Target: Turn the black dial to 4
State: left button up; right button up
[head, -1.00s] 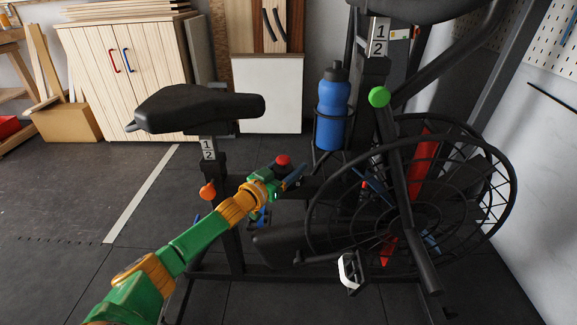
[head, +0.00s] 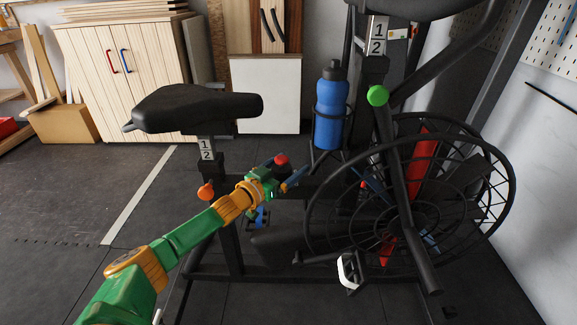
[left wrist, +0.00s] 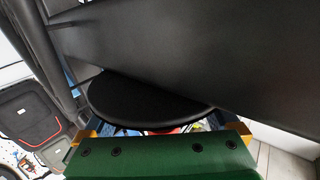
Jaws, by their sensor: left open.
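My left gripper (head: 284,176) is open beside the red knob (head: 282,159) on the exercise bike's low frame, between seat post and flywheel. In the left wrist view its jaws (left wrist: 163,133) are spread to either side of a black rounded, disc-like part (left wrist: 150,100). This may be the black dial, but no numbers or pointer show on it. A bit of red shows just below that part. I cannot tell whether the fingers touch it. In the head view no dial can be made out for certain. My right gripper is out of view.
The bike's black seat (head: 195,108) is above and left of my arm, with an orange knob (head: 206,191) on its post. A blue bottle (head: 331,105), the caged flywheel (head: 492,200) and a green knob (head: 377,95) are to the right. The floor at left is clear.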

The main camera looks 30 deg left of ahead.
aim_at(275, 175)
pick_arm(q)
jog(key=shift+s, duration=0.25)
jog(key=s+p, duration=0.1)
jog(key=s, duration=0.1)
jog(key=s+p, duration=0.2)
jog(key=s, duration=0.1)
jog(key=shift+s+a+r, duration=0.1)
jog(key=shift+s+a, duration=0.2)
jog(key=shift+a, duration=0.05)
jog(key=shift+s+a, duration=0.1)
jog(key=shift+s, duration=0.4)
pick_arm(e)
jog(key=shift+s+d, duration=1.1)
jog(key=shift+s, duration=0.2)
